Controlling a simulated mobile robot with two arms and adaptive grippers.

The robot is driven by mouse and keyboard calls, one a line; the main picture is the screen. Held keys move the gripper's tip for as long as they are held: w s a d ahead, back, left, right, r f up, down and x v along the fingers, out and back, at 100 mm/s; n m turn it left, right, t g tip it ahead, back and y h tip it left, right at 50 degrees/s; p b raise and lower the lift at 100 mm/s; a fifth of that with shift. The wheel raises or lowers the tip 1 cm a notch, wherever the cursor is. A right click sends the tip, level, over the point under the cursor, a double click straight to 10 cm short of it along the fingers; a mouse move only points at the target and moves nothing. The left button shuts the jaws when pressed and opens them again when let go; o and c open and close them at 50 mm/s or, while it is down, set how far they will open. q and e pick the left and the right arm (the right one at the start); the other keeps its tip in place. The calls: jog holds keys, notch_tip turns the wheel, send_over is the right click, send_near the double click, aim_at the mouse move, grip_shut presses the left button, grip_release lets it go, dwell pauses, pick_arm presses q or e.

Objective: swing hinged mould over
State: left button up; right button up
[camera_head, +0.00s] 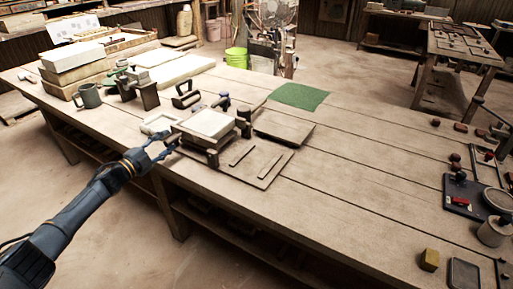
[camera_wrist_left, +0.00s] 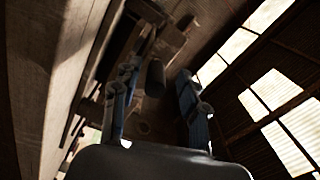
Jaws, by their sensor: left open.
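The hinged mould (camera_head: 208,124), a wooden frame with a pale slab in its top, sits on a flat wooden base board (camera_head: 262,165) near the table's front edge. My left gripper (camera_head: 166,143) is at the mould's front left corner, open, with its fingers pointing toward the wooden frame. In the left wrist view a dark rounded knob or handle (camera_wrist_left: 156,78) shows between the two spread fingers, a little beyond them. I cannot tell whether a finger touches it. My right gripper is not in view.
The wooden table (camera_head: 350,180) is clear in its middle right. A green cloth (camera_head: 299,95) and a thin board (camera_head: 284,127) lie behind the mould. A grey mug (camera_head: 89,96) and stacked blocks (camera_head: 75,64) stand at the left. A dark tray (camera_head: 472,196) lies at the right.

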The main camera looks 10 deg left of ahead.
pick_arm(q)
jog(key=shift+p+v, duration=0.5)
jog(key=shift+v, duration=0.4)
jog(key=p+v, duration=0.2)
jog(key=v, duration=0.3)
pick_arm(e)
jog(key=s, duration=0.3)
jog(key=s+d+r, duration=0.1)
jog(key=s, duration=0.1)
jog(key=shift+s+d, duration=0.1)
pick_arm(q)
jog(key=shift+r, duration=0.1)
